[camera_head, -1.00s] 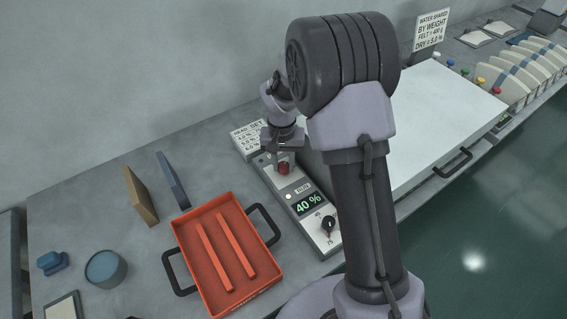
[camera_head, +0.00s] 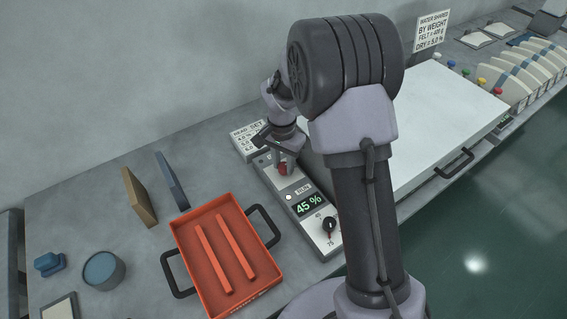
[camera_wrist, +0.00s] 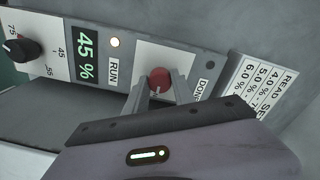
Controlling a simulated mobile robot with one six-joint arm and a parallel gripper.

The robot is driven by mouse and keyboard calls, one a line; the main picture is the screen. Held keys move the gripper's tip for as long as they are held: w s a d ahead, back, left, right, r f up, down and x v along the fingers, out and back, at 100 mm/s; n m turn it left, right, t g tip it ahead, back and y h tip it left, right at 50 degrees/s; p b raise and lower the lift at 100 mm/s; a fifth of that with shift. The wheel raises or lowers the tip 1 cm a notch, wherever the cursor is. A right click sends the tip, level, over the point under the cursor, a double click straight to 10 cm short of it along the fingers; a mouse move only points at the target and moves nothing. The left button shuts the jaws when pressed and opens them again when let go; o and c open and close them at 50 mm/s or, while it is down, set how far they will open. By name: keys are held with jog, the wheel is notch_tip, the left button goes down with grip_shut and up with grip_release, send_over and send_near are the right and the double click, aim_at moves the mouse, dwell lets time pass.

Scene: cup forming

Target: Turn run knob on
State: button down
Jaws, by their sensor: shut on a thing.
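The control box (camera_head: 267,176) stands on the bench with a display reading 45 %. Its red knob (camera_wrist: 159,80) sits on a pale plate between the RUN and DONE labels. My gripper (camera_head: 283,167) is shut on the red knob, with one finger on each side in the wrist view (camera_wrist: 160,88).
An orange tray (camera_head: 181,248) with black handles stands left of the box. A tan block (camera_head: 139,197) and a blue-grey block (camera_head: 172,181) stand behind it. A large white-topped unit (camera_head: 435,115) is to the right. A printed card (camera_head: 240,138) is behind the box.

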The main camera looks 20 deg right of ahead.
aim_at(282, 165)
dwell(0.3)
jog(key=c, duration=1.1)
grip_release()
jog(key=shift+o, duration=0.2)
jog(key=shift+r, duration=0.1)
notch_tip(282, 165, up, 17)
jog(key=p, duration=0.6)
jog(key=shift+w+a+r, duration=0.15)
